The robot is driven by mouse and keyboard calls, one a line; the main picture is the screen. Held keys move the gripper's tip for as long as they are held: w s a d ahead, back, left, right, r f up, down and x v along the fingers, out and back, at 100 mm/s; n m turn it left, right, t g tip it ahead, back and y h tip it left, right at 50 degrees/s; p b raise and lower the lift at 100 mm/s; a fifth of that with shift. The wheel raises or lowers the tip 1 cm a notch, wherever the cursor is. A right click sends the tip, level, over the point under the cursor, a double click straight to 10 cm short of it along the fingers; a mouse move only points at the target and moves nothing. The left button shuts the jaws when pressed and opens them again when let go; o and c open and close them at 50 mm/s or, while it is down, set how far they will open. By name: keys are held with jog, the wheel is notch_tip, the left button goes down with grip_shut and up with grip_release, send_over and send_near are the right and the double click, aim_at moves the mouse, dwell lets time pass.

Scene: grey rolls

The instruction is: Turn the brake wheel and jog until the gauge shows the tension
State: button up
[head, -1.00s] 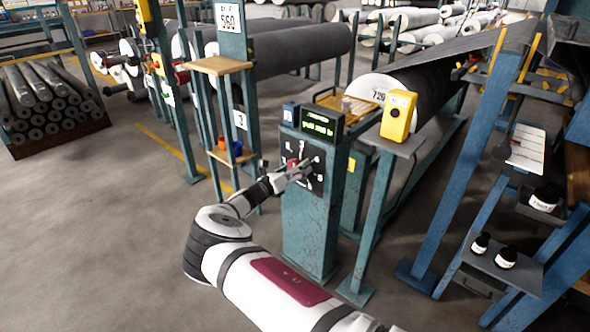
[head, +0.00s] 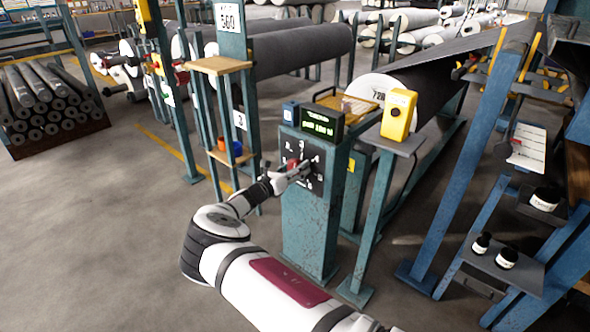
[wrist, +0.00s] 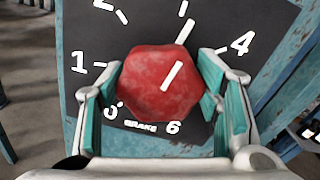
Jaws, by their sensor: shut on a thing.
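The brake wheel is a red, many-sided knob (wrist: 150,90) with a white pointer line, on a black dial plate (wrist: 215,30) with white numbers. In the wrist view the pointer slants up and right, between the top mark and the 4. My gripper (wrist: 160,100) has its teal-padded fingers on both sides of the knob, shut on it. In the head view my gripper (head: 298,172) reaches the dial on the blue-green post and partly hides it. The gauge (head: 322,122) on top of the post shows green text, too small to read surely.
A yellow box with a dark button (head: 397,115) stands on a small shelf right of the post. A large dark roll (head: 425,85) lies behind. A wooden-topped stand (head: 219,65) is at the left.

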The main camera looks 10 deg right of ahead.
jog(key=m+b, duration=0.1)
jog(key=m, duration=0.4)
jog(key=shift+s+m, duration=0.1)
jog(key=shift+m, duration=0.2)
jog(key=shift+d+m+b, duration=0.15)
jog(key=shift+m+b, duration=0.5)
jog(key=shift+m, duration=1.55)
jog(key=o, duration=1.2)
jog(key=shift+c, duration=0.2)
jog(key=shift+s, duration=0.1)
jog(key=v, duration=1.2)
jog(key=shift+f, duration=0.15)
